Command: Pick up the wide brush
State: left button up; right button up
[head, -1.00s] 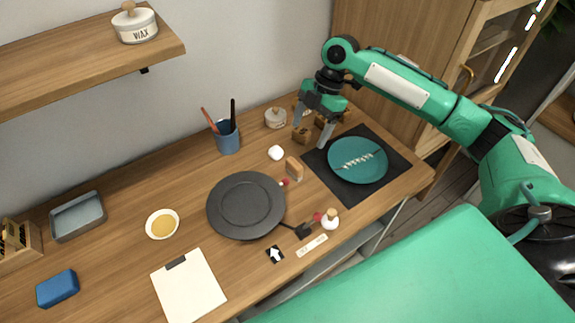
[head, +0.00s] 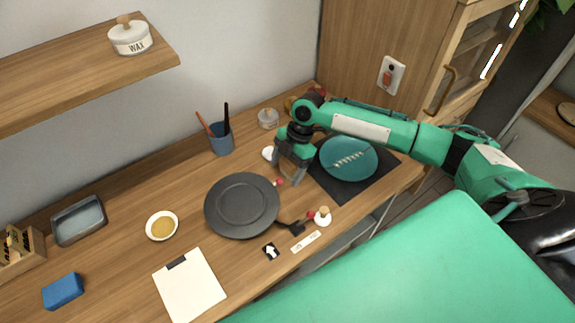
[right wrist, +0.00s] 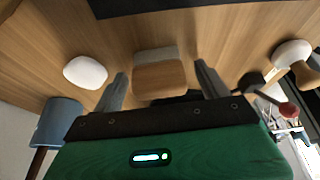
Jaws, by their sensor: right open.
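The wide brush, a wooden block with a paler grey strip along its far edge, shows in the right wrist view (right wrist: 158,80). It stands between the two fingers of my right gripper (right wrist: 162,88), with a gap on each side. In the head view the right gripper (head: 287,178) is low over the table, between the dark round plate and the teal plate, and hides the brush. Its fingers are open and hold nothing. My left gripper is not in view.
The dark plate (head: 240,205) lies left of the gripper; the teal plate (head: 348,158) rests on a black mat (head: 383,175) to the right. A white lump (right wrist: 85,72) and a blue cup (head: 221,141) are close by. A red-tipped tool (right wrist: 288,110) is near the right finger.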

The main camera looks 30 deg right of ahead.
aim_at(286, 165)
jog(key=shift+a+f, duration=0.1)
jog(key=shift+f, duration=0.15)
jog(key=c, duration=1.1)
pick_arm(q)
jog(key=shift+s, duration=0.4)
pick_arm(e)
jog(key=shift+o, duration=0.2)
jog(key=shift+r, duration=0.1)
